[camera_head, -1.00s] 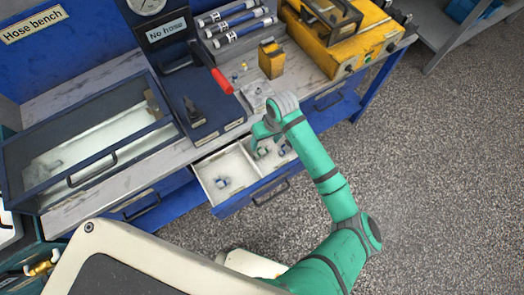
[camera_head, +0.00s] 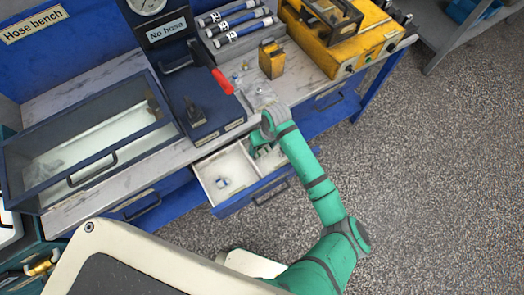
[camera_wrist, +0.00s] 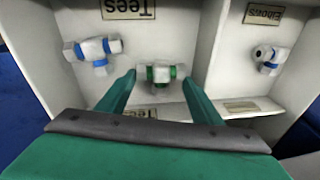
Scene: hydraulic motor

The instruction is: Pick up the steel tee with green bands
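The steel tee with green bands (camera_wrist: 160,74) lies in a white drawer compartment in the wrist view. My gripper (camera_wrist: 159,80) is open, with one green fingertip on each side of this tee. I cannot tell whether the fingers touch it. A steel tee with blue bands (camera_wrist: 92,52) lies to its left in the same compartment. In the head view my gripper (camera_head: 262,148) reaches down into the open drawer, and my wrist and fingers hide most of the tees.
A divider separates the tees from a blue-banded elbow (camera_wrist: 268,61), also seen in the head view (camera_head: 222,182). The drawer walls (camera_head: 238,203) stand close around my gripper. Above are the bench top, a yellow block (camera_head: 271,60) and a red-handled device (camera_head: 221,80).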

